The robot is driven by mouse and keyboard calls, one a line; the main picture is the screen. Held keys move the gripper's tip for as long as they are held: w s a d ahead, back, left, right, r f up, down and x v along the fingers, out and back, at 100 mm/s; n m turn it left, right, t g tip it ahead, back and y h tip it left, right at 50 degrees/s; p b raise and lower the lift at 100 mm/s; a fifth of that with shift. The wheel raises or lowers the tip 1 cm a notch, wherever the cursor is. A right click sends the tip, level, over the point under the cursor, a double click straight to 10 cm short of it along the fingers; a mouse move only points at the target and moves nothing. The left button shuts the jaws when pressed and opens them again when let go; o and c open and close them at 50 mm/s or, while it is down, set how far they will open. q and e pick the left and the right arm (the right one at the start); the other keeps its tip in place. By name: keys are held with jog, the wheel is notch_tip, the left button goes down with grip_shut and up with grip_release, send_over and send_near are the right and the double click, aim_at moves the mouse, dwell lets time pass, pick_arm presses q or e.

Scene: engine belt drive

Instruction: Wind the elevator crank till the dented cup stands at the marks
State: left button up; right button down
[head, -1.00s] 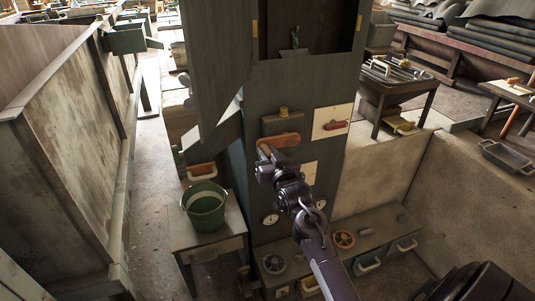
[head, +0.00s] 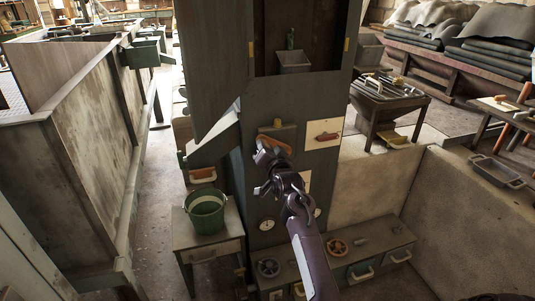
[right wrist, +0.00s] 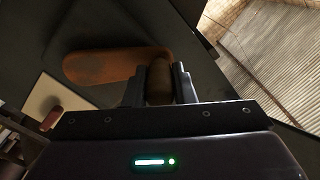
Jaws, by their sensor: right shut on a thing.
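The crank (head: 276,143) is an orange arm on the front of the dark elevator housing (head: 265,103). My right gripper (head: 263,152) is at its left end. In the right wrist view, the right gripper (right wrist: 159,88) is shut on the crank's brown knob, with the orange arm (right wrist: 112,67) reaching left from it. A grey cup (head: 294,62) stands in the housing's opening, its rim close to the level of the yellow marks (head: 251,50) on both side edges. I cannot tell whether it is dented. A green object (head: 291,38) shows above it. My left gripper is out of view.
A green bucket (head: 206,211) stands on a small table (head: 212,252) left of the housing. A low bench with wheels and handles (head: 350,252) runs along the base. A white panel with a red handle (head: 323,134) is right of the crank.

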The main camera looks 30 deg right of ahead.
jog(key=r+m+p, duration=0.1)
jog(key=d+r+m+p, duration=0.1)
jog(key=shift+s+d+r+m, duration=0.15)
jog(key=shift+d+m, duration=0.15)
jog(key=shift+m, duration=0.1)
pick_arm(q)
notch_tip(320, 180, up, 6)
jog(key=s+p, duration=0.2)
jog(key=p, duration=0.2)
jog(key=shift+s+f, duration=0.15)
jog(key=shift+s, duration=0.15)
pick_arm(e)
jog(key=shift+s+d+r+m, duration=0.25)
jog(key=shift+d+m, duration=0.6)
jog(key=shift+m, duration=0.4)
jog(key=shift+s+d+r+m, duration=0.15)
jog(key=shift+d+r+m, duration=0.1)
jog(key=shift+d+m, duration=0.85)
jog(key=shift+s+d+r+m, duration=0.25)
jog(key=shift+d+m, duration=0.35)
jog(key=shift+m, duration=0.85)
jog(key=shift+d, duration=0.1)
jog(key=c, duration=1.2)
grip_release()
jog(key=shift+f, duration=0.1)
